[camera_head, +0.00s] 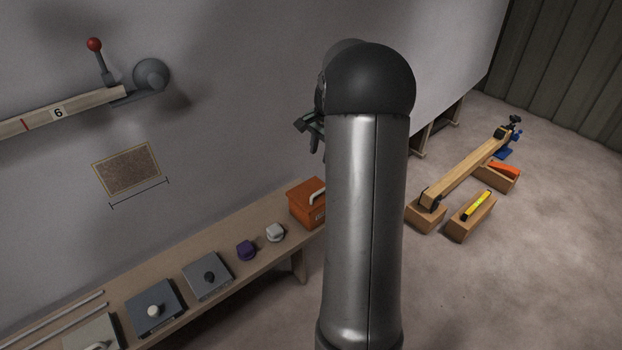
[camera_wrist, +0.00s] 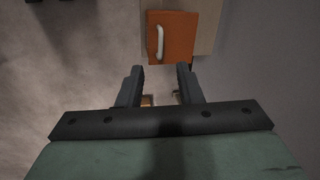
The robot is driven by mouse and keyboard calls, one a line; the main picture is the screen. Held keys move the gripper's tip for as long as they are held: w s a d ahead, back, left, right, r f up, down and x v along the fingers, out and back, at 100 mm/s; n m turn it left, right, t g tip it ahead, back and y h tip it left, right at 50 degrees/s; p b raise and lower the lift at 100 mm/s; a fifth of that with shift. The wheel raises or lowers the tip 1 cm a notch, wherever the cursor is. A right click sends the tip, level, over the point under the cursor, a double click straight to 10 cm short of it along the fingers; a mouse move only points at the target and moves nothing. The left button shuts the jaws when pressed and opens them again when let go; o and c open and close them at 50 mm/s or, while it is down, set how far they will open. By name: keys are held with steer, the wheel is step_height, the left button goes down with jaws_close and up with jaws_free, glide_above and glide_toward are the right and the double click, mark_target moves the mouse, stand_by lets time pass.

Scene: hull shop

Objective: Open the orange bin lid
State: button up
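The orange bin (camera_head: 308,204) stands at the right end of the low wooden bench, partly hidden behind my arm. Its lid looks closed and has a white handle (camera_head: 317,192). In the wrist view the orange lid (camera_wrist: 181,38) is at the top centre, with the white handle (camera_wrist: 160,42) near its left edge. My gripper (camera_wrist: 161,80) is open and empty, its two fingers apart just below the lid in that view. In the head view my gripper (camera_head: 309,128) shows only partly, left of my arm and above the bin. The fingers do not touch the handle.
The bench (camera_head: 275,249) runs along the wall and holds a white knob (camera_head: 275,232), a purple knob (camera_head: 246,250) and grey plates with knobs (camera_head: 207,277). A wooden beam (camera_head: 470,168) on blocks lies on the floor at right. Floor in front of the bench is clear.

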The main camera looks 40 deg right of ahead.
steer(key=d+f+m, duration=0.1)
steer(key=d+f, duration=0.1)
steer(key=d, duration=0.3)
steer(key=w+f, duration=0.1)
steer(key=f, duration=0.4)
steer(key=w+f+p, duration=0.1)
steer(key=f, duration=0.5)
steer(key=w+f, duration=0.1)
steer(key=f, duration=0.4)
steer(key=shift+w+a+f, duration=0.2)
steer(key=shift+w+a, duration=0.2)
jaws_close()
steer(key=shift+w, duration=0.1)
